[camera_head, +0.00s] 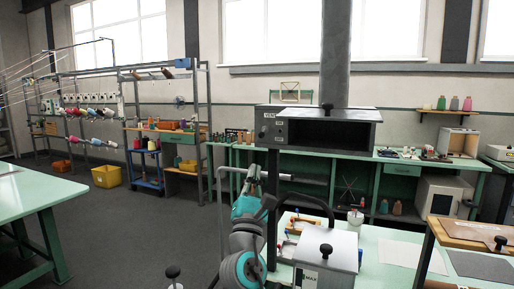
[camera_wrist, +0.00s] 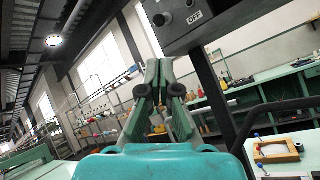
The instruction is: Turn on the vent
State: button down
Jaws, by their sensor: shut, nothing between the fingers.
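The vent is a dark box hood (camera_head: 345,113) with an open front, below a thick grey duct (camera_head: 335,50) in the head view. In the wrist view the underside and panel of the vent (camera_wrist: 218,12) show at the top, with a round dark knob (camera_wrist: 160,19) and a label reading OFF (camera_wrist: 194,17). My gripper (camera_wrist: 158,66) is shut and empty, its fingertips below the knob in the picture and apparently apart from it. In the head view my teal arm rises left of the hood's post, and the fingers are hard to make out.
A dark post (camera_wrist: 216,105) runs down from the hood, close right of my fingers. A wooden frame (camera_wrist: 277,151) lies at lower right in the wrist view.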

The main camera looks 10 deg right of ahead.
aim_at(257, 144)
jog(key=x, duration=1)
jog(key=shift+s+a+r+m+g, duration=0.15)
jog(key=shift+r+m+g, duration=0.15)
jog(key=shift+g, duration=0.25)
jog(key=shift+s+a+r+m+g, duration=0.1)
jog(key=shift+s+r+m+g, duration=0.15)
jog(key=shift+g, duration=0.3)
dwell(0.6)
jog(key=shift+s+a+r+m+g+y, duration=0.1)
jog(key=shift+r+m+g+y, duration=0.25)
jog(key=shift+g, duration=0.35)
jog(key=shift+s+a+r+g, duration=0.1)
jog(key=shift+s+r+g, duration=0.1)
jog(key=shift+g, duration=0.7)
jog(key=shift+w, duration=0.1)
